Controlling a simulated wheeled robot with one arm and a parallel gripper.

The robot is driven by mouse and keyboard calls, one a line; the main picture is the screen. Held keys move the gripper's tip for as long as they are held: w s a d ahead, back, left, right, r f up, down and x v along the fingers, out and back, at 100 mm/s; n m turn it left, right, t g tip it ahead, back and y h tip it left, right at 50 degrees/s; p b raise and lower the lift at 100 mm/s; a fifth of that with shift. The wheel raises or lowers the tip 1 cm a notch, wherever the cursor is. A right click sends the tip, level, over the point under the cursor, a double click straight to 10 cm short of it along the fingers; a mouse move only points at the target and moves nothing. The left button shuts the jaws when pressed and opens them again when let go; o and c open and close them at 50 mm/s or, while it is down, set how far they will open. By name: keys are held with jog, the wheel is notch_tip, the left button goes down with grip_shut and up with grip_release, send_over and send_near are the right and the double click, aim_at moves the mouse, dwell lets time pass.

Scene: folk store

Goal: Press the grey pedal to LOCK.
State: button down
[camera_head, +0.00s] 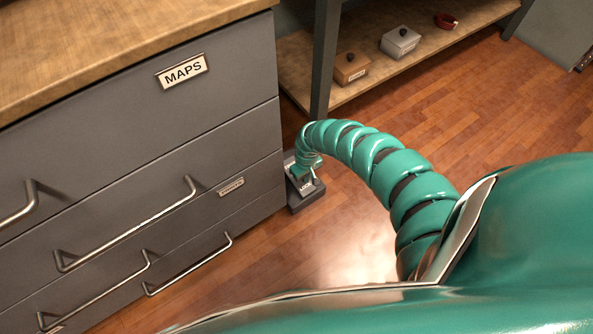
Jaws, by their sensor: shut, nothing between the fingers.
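The grey pedal (306,187) sits on the floor at the right foot of the drawer cabinet. It is a small grey unit with a pale label on its top, too small to read surely. My teal segmented arm curves down to it from the right. My gripper (306,174) is at the arm's end, shut and empty, right over the pedal's top. It hides part of the pedal. I cannot tell whether it touches the pedal or how far the pedal is pressed.
A grey drawer cabinet (120,140) with a "MAPS" label and metal handles fills the left. Behind the pedal stands a shelf (395,70) with a dark post, holding a brown box (351,69), a grey box (400,42) and a red item (446,21). Wooden floor (500,110) is clear on the right.

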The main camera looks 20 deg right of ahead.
notch_tip(320, 180, up, 6)
jog(key=p, duration=0.5)
jog(key=shift+f, duration=0.1)
